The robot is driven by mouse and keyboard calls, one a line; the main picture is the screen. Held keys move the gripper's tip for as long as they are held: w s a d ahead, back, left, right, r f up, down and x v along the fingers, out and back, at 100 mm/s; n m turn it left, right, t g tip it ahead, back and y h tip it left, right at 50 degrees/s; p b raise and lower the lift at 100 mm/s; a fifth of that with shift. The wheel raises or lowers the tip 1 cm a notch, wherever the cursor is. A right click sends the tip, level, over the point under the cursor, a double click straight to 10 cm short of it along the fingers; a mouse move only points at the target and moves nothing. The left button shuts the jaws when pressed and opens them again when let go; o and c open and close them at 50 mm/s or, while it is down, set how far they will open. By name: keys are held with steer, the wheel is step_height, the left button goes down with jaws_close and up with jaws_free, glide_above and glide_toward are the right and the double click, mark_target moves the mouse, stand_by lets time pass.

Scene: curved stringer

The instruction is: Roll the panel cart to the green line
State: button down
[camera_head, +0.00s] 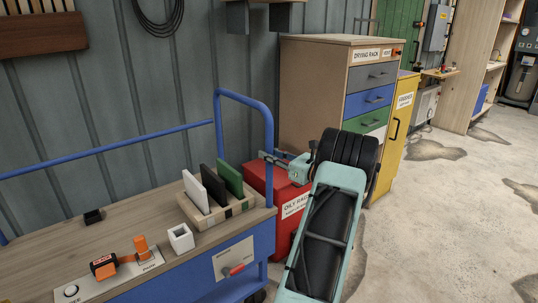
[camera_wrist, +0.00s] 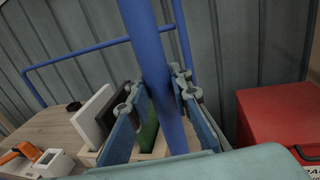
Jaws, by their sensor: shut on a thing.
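The panel cart (camera_head: 150,214) has a wooden top, a blue body and blue tube rails, and stands along the wall at the left. Its upright blue end handle (camera_head: 268,125) also shows in the wrist view (camera_wrist: 150,45). My gripper (camera_head: 270,158) is shut on the handle's near post, with a finger on each side of it in the wrist view (camera_wrist: 160,90). A white, a black and a green panel (camera_head: 229,179) stand in a slotted wooden block (camera_head: 220,212) on the cart. I see no green line in either view.
A red oily rags bin (camera_head: 288,212) stands close beside the cart's handle end. Behind it are a drying rack cabinet (camera_head: 312,80) and a yellow cabinet (camera_head: 401,125). The concrete floor (camera_head: 440,220) at the right is open, with dark stains.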

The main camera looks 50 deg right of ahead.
steer(key=shift+s+d+r, duration=0.1)
steer(key=shift+s+d, duration=0.05)
steer(key=shift+d, duration=0.15)
steer(key=c, duration=1.7)
jaws_free()
steer(key=shift+d, duration=0.1)
steer(key=shift+c, duration=0.2)
steer(key=s, duration=1.2)
steer(key=shift+a, duration=0.4)
